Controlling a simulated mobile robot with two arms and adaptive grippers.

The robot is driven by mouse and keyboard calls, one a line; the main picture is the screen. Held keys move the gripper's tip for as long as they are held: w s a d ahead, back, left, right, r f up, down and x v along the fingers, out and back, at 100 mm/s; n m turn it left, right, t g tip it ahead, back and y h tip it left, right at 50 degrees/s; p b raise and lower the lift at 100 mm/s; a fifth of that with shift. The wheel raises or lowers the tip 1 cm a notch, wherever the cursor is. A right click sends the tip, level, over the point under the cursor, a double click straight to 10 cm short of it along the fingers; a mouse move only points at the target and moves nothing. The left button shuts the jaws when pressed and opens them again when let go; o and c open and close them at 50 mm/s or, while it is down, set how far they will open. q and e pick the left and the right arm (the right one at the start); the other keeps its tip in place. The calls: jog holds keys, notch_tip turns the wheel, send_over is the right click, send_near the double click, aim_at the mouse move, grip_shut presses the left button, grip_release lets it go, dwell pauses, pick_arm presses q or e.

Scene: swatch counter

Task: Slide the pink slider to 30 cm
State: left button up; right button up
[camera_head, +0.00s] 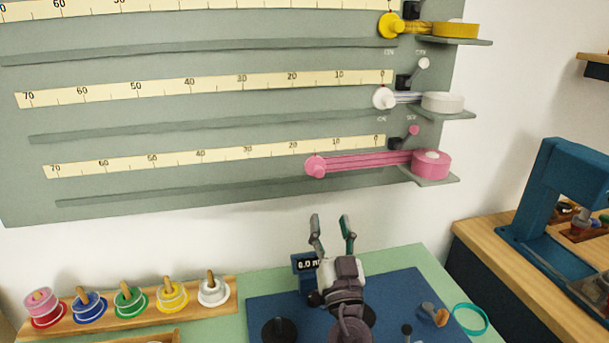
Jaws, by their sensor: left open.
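The pink slider (316,166) is a round knob on the lowest rail of the grey wall board. It stands between the 10 and 20 marks of its cream scale (215,156). Pink ribbon (365,161) stretches from it to the pink spool (431,164) at the right. My left gripper (330,222) is open and empty, fingers pointing up, below the pink slider and apart from it. The 30 mark lies left of the slider. My right gripper is not in view.
Yellow (390,25) and white (384,98) sliders sit on the rails above. A wooden rack (222,292) of coloured rolls stands at lower left. A blue mat (400,290), teal ring (470,319) and small display (306,263) are below. A blue machine (560,190) stands right.

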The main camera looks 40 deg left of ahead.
aim_at(319, 174)
pick_arm(q)
jog(key=p+x, duration=0.3)
jog(key=x, duration=0.3)
jog(key=p+x, duration=0.3)
jog(key=x, duration=0.3)
jog(key=shift+a+r, duration=0.3)
jog(key=shift+r, duration=0.05)
jog(key=shift+w+a, duration=0.3)
jog(key=shift+w, duration=0.1)
jog(key=shift+c, duration=0.8)
grip_shut()
